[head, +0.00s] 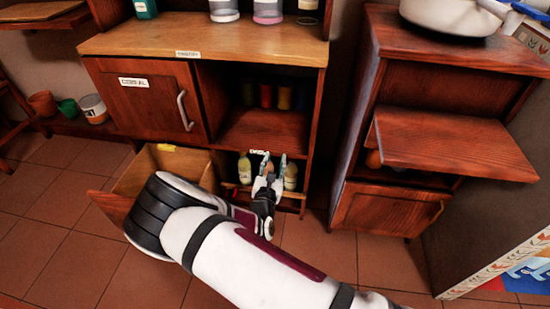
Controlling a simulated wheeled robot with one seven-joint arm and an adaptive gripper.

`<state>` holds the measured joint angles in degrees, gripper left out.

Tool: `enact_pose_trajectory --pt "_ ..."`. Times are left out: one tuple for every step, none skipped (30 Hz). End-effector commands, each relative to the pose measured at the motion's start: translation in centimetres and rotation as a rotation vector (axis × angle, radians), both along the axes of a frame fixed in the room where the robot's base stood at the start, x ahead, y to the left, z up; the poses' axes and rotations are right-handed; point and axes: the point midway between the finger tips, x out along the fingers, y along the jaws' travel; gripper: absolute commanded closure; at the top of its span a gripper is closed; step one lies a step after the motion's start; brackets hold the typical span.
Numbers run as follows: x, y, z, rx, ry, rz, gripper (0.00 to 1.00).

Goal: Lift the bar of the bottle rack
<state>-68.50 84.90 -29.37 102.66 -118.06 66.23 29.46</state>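The bottle rack is the low compartment of the dark wood cabinet, with a small label (259,153) on its top edge. A yellowish bottle (245,169) stands in it to the left of my gripper, and another bottle (290,176) stands to the right. A thin wooden bar (233,186) runs across the front of the rack, low down; its middle is hidden by my gripper and arm. My gripper (273,162) is in front of the rack with its two fingers apart and nothing visible between them. I cannot tell whether it touches the bar.
An open drawer (125,200) sticks out left of the rack, close to my arm. A closed cabinet door (142,98) is above it. Jars (266,95) stand on the shelf above the rack. At right, another cabinet has a protruding board (455,143). Tiled floor (60,245) is free at left.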

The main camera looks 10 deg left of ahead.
Motion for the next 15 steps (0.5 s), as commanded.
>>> enact_pose_trajectory --pt "-1.1 0.1 0.0 -0.002 0.003 0.003 0.67" --pt "-1.7 0.2 0.0 -0.002 0.001 0.003 0.67" --pt "-2.5 0.2 0.0 -0.002 0.003 0.003 0.67" --pt "-3.2 0.2 0.0 -0.002 0.003 0.003 0.67" --pt "-3.8 0.3 0.0 -0.001 0.001 0.003 0.67" --pt "-4.6 0.3 0.0 -0.001 0.003 0.003 0.67" --pt "-5.2 0.3 0.0 0.000 0.002 0.004 0.67" --pt "-5.9 0.3 0.0 0.000 0.002 0.004 0.67" --pt "-6.6 0.3 0.0 -0.001 0.002 0.002 0.67" --pt "-7.0 0.3 0.0 -0.001 0.002 0.002 0.67" --pt "-7.5 0.3 0.0 -0.001 0.003 0.003 0.67" --pt "-8.1 0.4 0.0 -0.001 0.002 0.002 0.67" --pt "-8.5 0.4 0.0 0.000 0.001 0.002 0.67" --pt "-8.8 0.4 0.0 0.000 0.001 0.002 0.67" --pt "-9.1 0.4 0.0 -0.001 0.001 0.001 0.67"
